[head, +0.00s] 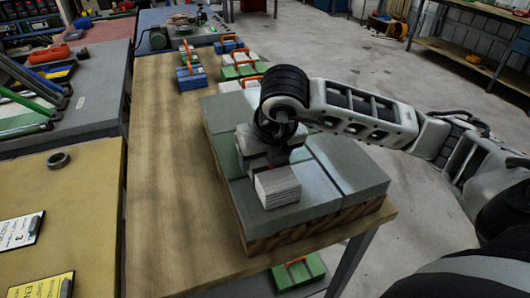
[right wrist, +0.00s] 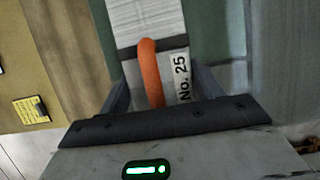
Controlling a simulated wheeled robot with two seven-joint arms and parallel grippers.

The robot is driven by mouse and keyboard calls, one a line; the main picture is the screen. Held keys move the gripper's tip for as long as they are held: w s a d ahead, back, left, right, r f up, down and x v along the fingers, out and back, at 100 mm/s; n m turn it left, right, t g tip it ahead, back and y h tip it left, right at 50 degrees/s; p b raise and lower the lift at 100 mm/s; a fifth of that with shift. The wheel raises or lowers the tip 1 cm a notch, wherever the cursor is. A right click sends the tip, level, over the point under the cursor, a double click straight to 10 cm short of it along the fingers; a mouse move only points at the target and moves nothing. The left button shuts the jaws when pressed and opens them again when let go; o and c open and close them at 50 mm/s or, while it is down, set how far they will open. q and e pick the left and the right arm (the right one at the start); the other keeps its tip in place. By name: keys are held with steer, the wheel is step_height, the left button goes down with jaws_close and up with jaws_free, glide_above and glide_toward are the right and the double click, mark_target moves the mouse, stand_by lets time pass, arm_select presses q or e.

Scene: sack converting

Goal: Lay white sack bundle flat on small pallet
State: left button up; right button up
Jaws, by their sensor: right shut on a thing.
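The white sack bundle (head: 278,187) is a stack of pale layers. In the right wrist view it shows as a long white stack (right wrist: 147,18) with a dark band, an orange handle (right wrist: 149,72) and a "No. 25" label. My right gripper (head: 264,158) points down and is shut on the bundle, one finger on each side. The small pallet (head: 310,228) is wooden and carries large flat grey-green blocks (head: 338,162). The held bundle is over these blocks near their front; I cannot tell whether it touches them. My left gripper is not in view.
Blue bundles (head: 191,78), green bundles and white ones with orange handles stand at the far end of the wooden table (head: 165,190). A green bundle (head: 298,272) lies below the table's front edge. The table left of the pallet is clear.

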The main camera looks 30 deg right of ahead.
steer(key=o, duration=1.1)
steer(key=shift+c, duration=0.2)
steer(key=v, duration=1.2)
steer(key=shift+s, duration=0.1)
